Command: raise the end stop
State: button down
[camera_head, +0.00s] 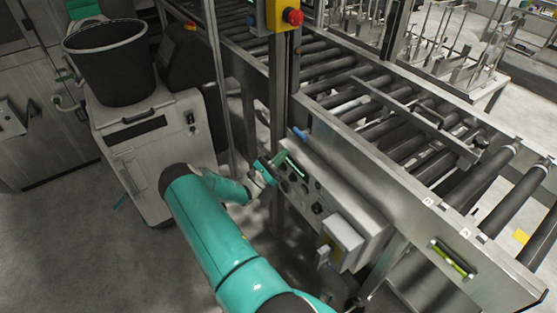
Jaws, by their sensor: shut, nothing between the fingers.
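A long metal bar (415,120) lies low across the rollers of the conveyor (340,62); it looks like the end stop, but I cannot be sure. A grey control panel (335,200) with several dark knobs or buttons is fixed to the conveyor's near side, below the side rail. My gripper (280,168) is at the upper left part of this panel, shut and with nothing seen in it. The fingertips are small here, and I cannot tell whether they touch the panel. Part of the panel's left end is hidden behind my gripper.
A post beside the conveyor carries a yellow box with a red emergency button (293,17). A pale box (342,238) sticks out at the panel's lower right. A black bucket (108,62) stands on a grey cabinet (150,140) at left. The floor between cabinet and conveyor is mostly clear.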

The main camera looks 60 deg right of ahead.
jog(key=x, duration=0.5)
jog(key=shift+s+d+r, duration=0.1)
jog(key=shift+d+r, duration=0.1)
jog(key=shift+d, duration=0.05)
notch_tip(320, 180, up, 6)
jog(key=shift+r, duration=0.2)
dwell(0.3)
jog(key=v, duration=1)
jog(key=shift+f, duration=0.2)
